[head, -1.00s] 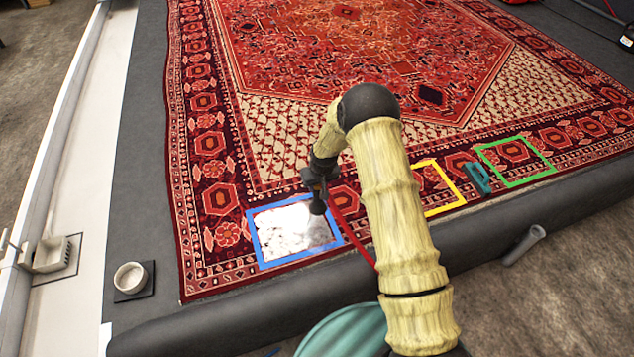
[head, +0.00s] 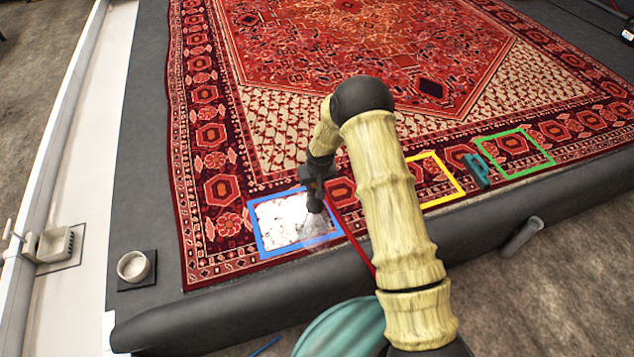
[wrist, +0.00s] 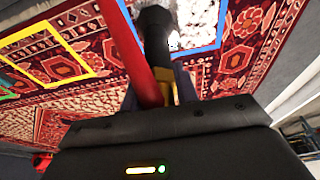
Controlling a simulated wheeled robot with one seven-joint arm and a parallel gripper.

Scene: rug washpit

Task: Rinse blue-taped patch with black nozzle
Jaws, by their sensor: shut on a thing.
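The blue-taped patch (head: 262,232) lies on the near left border of the red rug, and white foam (head: 285,222) covers much of it. My gripper (head: 317,184) is shut on the black nozzle (head: 314,204), above the patch's right side. A faint clear spray (head: 318,238) shows below the nozzle, over the patch's lower right part. In the wrist view, the nozzle (wrist: 156,32) points toward the foam (wrist: 192,20), and a red hose (wrist: 146,60) runs beside it. The gripper's fingers are partly hidden there.
A yellow-taped patch (head: 457,187) and a green-taped patch (head: 545,156) lie to the right, with a teal brush-like tool (head: 478,171) between them. A white bowl (head: 133,266) stands left of the rug. A grey tube (head: 521,238) lies at the near edge.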

